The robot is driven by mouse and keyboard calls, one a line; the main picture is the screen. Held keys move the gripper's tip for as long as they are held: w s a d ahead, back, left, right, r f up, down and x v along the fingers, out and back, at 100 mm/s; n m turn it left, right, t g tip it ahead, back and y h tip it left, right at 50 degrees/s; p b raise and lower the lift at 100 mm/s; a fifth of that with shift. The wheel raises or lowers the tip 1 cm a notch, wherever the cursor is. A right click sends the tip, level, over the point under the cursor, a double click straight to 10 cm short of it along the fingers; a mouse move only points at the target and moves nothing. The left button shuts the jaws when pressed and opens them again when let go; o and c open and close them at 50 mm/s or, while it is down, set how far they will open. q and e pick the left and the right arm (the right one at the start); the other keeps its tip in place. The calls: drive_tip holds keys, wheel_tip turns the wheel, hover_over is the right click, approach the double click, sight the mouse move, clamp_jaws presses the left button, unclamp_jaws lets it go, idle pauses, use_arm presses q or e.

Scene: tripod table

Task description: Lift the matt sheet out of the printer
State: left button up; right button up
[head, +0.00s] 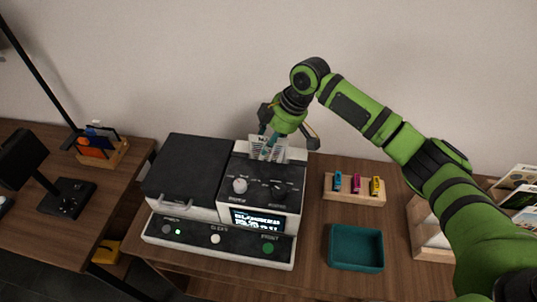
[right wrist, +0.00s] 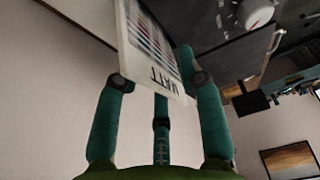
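The printer (head: 187,172) is a white and black machine on the wooden table, its dark lid closed. The matt sheet (head: 266,152) stands upright at the back right of the printer, its lower part hidden. In the right wrist view the sheet (right wrist: 158,48) shows coloured stripes and the word MATT, upside down. My right gripper (head: 268,138) is over the sheet from above, its teal fingers around the sheet's top edge. I cannot tell whether they press on it. The middle finger (right wrist: 161,130) is partly hidden by the sheet. My left gripper is out of view.
The printer's screen (head: 257,222) reads BLOCKED. A wooden holder (head: 354,197) with three coloured cartridges and an empty teal tray (head: 356,249) lie to the right. A wooden rack (head: 428,235) stands farther right, partly behind my right arm. A second table (head: 112,185) is at the left.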

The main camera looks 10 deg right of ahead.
drive_tip(key=shift+c, duration=0.4)
clamp_jaws()
